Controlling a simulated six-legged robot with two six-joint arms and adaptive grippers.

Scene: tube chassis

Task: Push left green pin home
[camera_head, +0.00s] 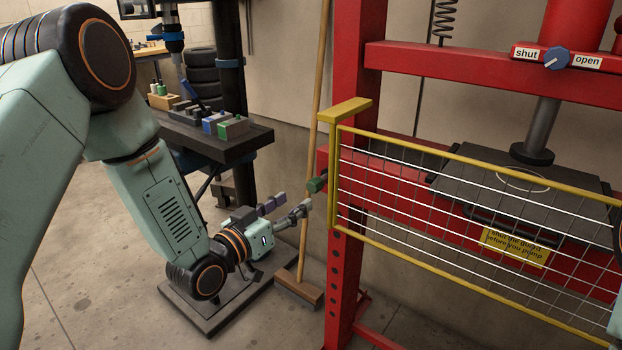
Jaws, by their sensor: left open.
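The left green pin (316,184) sticks out to the left from the red press frame, beside the left edge of the yellow-framed mesh guard (333,195). How deep it sits in the frame is hidden. My left gripper (290,206) is open and empty, a little left of the pin and slightly below it, with its fingers toward the frame. The fingers look apart from the pin. My right gripper does not show; only a sliver of what looks like my right arm is at the right edge.
The red press frame (338,275) stands upright right of the gripper. A broom (298,287) leans behind the gripper, its head on the floor. A dark bench (222,148) with small blocks is behind. A shut/open knob (556,58) sits on the upper press.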

